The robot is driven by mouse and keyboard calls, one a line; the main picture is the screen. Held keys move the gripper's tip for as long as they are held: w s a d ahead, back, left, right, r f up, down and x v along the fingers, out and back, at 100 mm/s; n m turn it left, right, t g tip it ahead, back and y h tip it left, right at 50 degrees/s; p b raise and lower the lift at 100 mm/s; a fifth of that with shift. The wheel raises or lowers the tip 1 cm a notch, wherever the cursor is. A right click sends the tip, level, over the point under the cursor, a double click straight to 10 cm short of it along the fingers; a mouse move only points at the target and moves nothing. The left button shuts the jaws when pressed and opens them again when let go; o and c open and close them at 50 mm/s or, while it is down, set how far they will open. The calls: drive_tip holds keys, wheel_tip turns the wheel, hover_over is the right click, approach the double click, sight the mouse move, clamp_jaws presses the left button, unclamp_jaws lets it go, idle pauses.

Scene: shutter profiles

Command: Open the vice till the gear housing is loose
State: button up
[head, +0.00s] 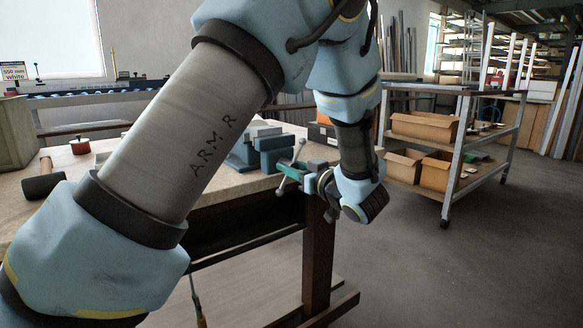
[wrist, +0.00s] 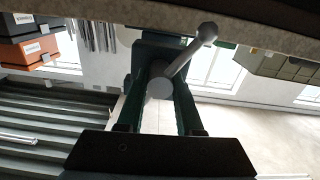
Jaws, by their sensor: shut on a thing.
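The grey-blue vice (head: 262,150) is mounted at the bench's near right edge, partly behind my arm. Its handle (head: 291,172) is a tilted grey bar with ball ends, on the vice's right side. My gripper (head: 299,170) reaches in from the right and is shut on the handle at its hub. In the wrist view the two dark green fingers (wrist: 164,105) stand on either side of the round grey hub, and the handle bar (wrist: 190,52) slants up to the right. I cannot make out the gear housing or its contact with the jaws.
The workbench top (head: 240,181) holds a dark mallet (head: 42,184) and a red pot-like item (head: 80,146) at left. A wheeled shelf cart (head: 462,150) with cardboard boxes (head: 424,126) stands at right. The floor between bench and cart is clear.

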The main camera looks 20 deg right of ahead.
clamp_jaws()
idle(0.7)
